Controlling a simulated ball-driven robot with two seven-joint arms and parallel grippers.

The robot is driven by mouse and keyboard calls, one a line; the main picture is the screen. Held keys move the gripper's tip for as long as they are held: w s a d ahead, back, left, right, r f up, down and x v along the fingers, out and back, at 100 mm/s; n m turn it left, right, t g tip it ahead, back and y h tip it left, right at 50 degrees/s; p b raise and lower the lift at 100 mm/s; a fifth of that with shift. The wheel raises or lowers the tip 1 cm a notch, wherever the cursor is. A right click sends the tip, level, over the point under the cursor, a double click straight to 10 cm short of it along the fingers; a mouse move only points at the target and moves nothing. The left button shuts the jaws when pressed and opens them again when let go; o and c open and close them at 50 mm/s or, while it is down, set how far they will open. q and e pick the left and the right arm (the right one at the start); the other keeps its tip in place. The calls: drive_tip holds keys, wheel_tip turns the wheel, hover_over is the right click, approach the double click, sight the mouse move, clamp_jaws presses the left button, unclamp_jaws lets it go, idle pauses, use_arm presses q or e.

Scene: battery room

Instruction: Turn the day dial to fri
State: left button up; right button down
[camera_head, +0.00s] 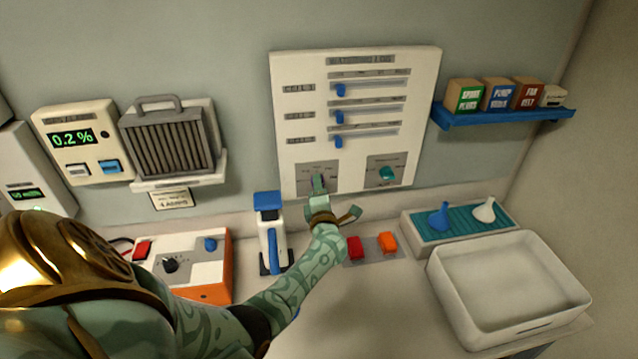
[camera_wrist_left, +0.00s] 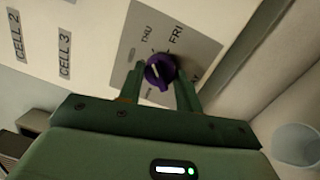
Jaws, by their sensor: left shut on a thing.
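The day dial is a purple knob (camera_wrist_left: 160,71) on a grey plate (camera_wrist_left: 195,40) of the white wall panel. In the left wrist view, THU and FRI show at the plate's upper part; other labels are hidden or too small to read. A pale mark shows on the knob, but I cannot tell for sure which day it points to. My left gripper (camera_wrist_left: 158,82) is shut on the knob, one finger on each side. In the head view my left gripper (camera_head: 319,186) reaches the panel's lower left plate and hides the knob. My right gripper is in neither view.
The white panel (camera_head: 436,75) has several blue-knobbed sliders and a teal dial (camera_head: 386,175) at lower right. Below stand a blue-and-white device (camera_head: 268,225), red (camera_head: 354,247) and orange (camera_head: 387,242) pieces, and a white bin (camera_head: 450,265) at right.

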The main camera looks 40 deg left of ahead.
use_arm(q)
drive_tip(key=m+p, duration=0.5)
drive_tip(key=m, duration=0.4)
drive_tip(key=shift+h, duration=0.4)
drive_tip(key=shift+m, duration=0.3)
drive_tip(key=o, duration=1)
drive_tip(key=shift+s, duration=0.1)
